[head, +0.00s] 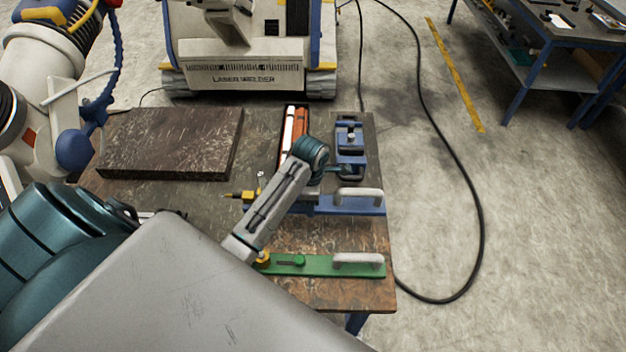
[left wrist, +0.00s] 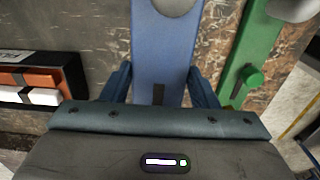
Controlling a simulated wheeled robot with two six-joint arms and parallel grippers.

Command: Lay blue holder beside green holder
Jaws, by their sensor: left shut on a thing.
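The blue holder (head: 350,206) is a flat bar with a pale handle at its right end in the head view. My left gripper (left wrist: 160,88) is shut on it, one dark finger on each side. In the head view my arm hides the gripped part, and I cannot tell whether the bar touches the table. The green holder (head: 320,266) lies flat on the table nearer the front edge, with a similar pale handle and a green knob. In the left wrist view the green holder (left wrist: 252,60) is right of the blue one, with a gap between. My right gripper is not in view.
A dark slab (head: 170,145) covers the table's back left. A tray with orange and white blocks (head: 294,130) and a blue clamp-like fixture (head: 350,140) stand behind the blue holder. Bare worn tabletop (head: 310,232) shows between the holders. A welder machine (head: 250,50) stands behind the table.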

